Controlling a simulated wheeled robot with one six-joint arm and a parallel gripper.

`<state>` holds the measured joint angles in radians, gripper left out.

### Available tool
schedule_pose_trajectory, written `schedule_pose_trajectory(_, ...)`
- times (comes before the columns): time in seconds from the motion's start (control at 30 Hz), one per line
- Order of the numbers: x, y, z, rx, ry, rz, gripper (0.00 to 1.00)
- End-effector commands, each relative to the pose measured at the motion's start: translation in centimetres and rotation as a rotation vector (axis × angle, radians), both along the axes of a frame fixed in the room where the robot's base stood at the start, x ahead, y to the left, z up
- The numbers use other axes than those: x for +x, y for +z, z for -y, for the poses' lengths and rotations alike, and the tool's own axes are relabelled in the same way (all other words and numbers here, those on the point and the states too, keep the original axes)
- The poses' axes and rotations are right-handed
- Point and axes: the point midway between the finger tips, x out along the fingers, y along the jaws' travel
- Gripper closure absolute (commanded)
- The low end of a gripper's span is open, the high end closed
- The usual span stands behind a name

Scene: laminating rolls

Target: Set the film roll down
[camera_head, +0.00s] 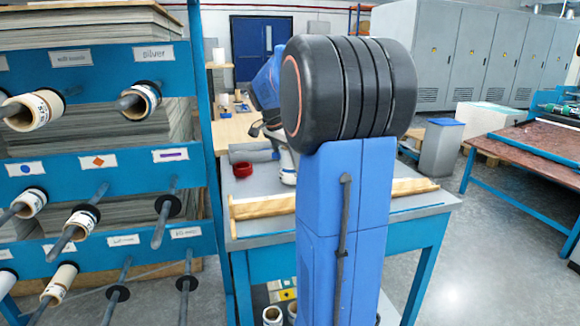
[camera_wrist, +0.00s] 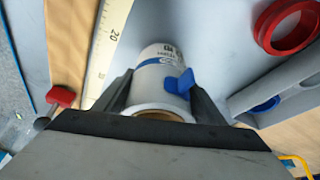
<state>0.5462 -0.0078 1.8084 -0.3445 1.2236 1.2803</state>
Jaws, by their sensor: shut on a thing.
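The film roll (camera_wrist: 150,90) is white with a blue band and a blue tab, and its open core faces the wrist camera. My gripper (camera_wrist: 160,88) is shut on it, one finger on each side. In the head view a white roll (camera_head: 287,166) shows at the end of my arm, over the grey top of the blue worktable (camera_head: 330,229). The arm hides part of the table and most of the gripper there. I cannot tell whether the roll's lower end touches the table.
A red ring (camera_head: 242,170) and a grey cylinder (camera_head: 253,154) lie on the table near the roll. A wooden strip (camera_head: 262,206) runs along the front edge. A ruler (camera_wrist: 104,48) lies left of the roll. A blue rack (camera_head: 95,165) with several pegged rolls stands left.

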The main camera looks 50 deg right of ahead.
Motion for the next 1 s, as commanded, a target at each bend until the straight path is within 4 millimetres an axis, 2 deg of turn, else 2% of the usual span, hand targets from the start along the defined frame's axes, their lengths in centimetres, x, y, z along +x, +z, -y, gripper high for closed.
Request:
schedule_pose_trajectory(0.07,0.0,-0.6,0.0,0.0,0.0,0.0,0.73)
schedule_pose_trajectory(0.23,0.0,-0.7,0.0,0.0,-0.001,0.0,0.72)
schedule_pose_trajectory(0.27,0.0,-0.8,0.0,0.001,-0.001,0.0,0.34)
schedule_pose_trajectory(0.33,0.0,-0.8,0.0,0.001,-0.001,0.0,0.17)
schedule_pose_trajectory(0.73,0.0,-0.2,-0.2,0.0,0.0,0.002,0.17)
schedule_pose_trajectory(0.87,0.2,1.3,-0.7,-0.002,0.0,0.004,0.17)
schedule_pose_trajectory(1.0,0.3,3.8,-1.6,-0.002,0.001,0.004,0.17)
